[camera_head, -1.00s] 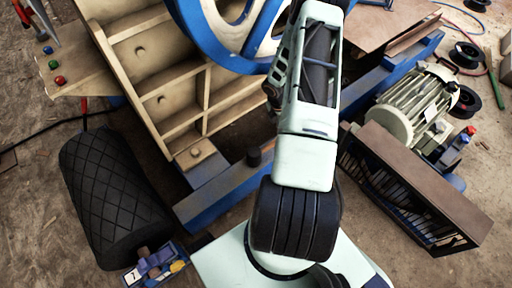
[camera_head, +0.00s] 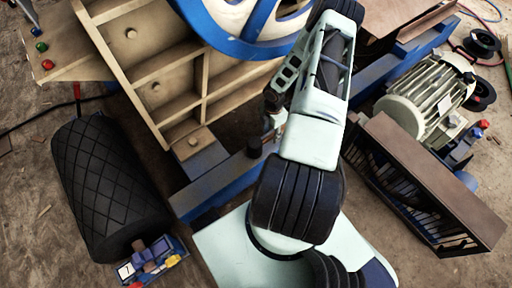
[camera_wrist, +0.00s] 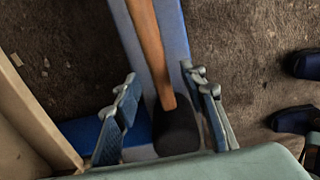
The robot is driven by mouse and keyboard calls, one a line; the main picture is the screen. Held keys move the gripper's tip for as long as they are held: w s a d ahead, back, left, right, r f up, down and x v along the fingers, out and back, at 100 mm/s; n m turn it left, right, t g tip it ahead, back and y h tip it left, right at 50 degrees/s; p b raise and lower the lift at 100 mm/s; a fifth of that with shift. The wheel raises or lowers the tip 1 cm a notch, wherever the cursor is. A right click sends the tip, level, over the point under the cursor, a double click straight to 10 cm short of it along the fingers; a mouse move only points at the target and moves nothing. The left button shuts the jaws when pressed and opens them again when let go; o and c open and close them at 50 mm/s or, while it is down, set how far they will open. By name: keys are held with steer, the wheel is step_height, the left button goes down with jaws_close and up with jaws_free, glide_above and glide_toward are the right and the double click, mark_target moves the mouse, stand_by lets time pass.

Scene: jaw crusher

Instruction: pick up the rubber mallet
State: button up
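The rubber mallet shows in the wrist view, with a black head (camera_wrist: 176,130) and a brown wooden handle (camera_wrist: 149,42). It lies along a blue beam (camera_wrist: 178,30), its handle running toward the top of the picture. My gripper (camera_wrist: 166,108) is open, with one finger on each side of the mallet. A gap shows between the head and the left finger; the right finger is close to the head, and I cannot tell whether it touches. In the head view I cannot clearly make out the mallet.
The cream crusher frame (camera_head: 150,85) and blue flywheel (camera_head: 238,45) stand close to my arm. A black patterned roller (camera_head: 105,185) lies at left. A motor (camera_head: 425,100) and brown slatted guard (camera_head: 430,175) are at right. Dark objects (camera_wrist: 295,120) lie right in the wrist view.

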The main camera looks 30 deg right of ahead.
step_height(320, 180, down, 3)
steer(key=shift+r+b, duration=0.1)
steer(key=shift+b, duration=0.2)
steer(key=shift+c, duration=0.2)
jaws_close()
